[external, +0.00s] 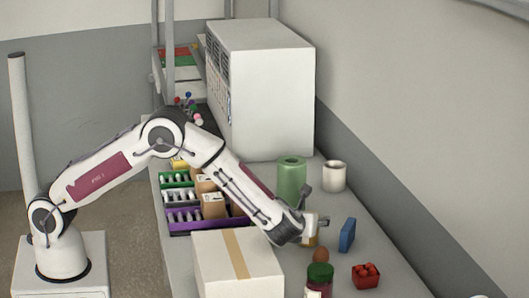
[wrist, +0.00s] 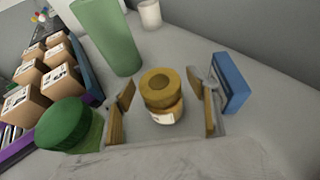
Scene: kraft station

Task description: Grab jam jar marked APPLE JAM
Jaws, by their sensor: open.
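A small jar with a yellow-brown, ring-like lid (wrist: 161,88) and a white label stands upright on the table, between my open fingers in the wrist view. The label's wording is too small to read. In the external view only a sliver of this jar (external: 310,241) shows beneath my gripper (external: 314,222). My gripper (wrist: 163,92) is open, with one finger on each side of the jar and gaps visible to both.
A blue box (external: 347,235) stands right of my gripper. A green cylinder (external: 291,180) and white cup (external: 334,176) stand behind. A brown egg-like object (external: 321,255), a red punnet (external: 366,275) and a large carton (external: 237,268) are near the front.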

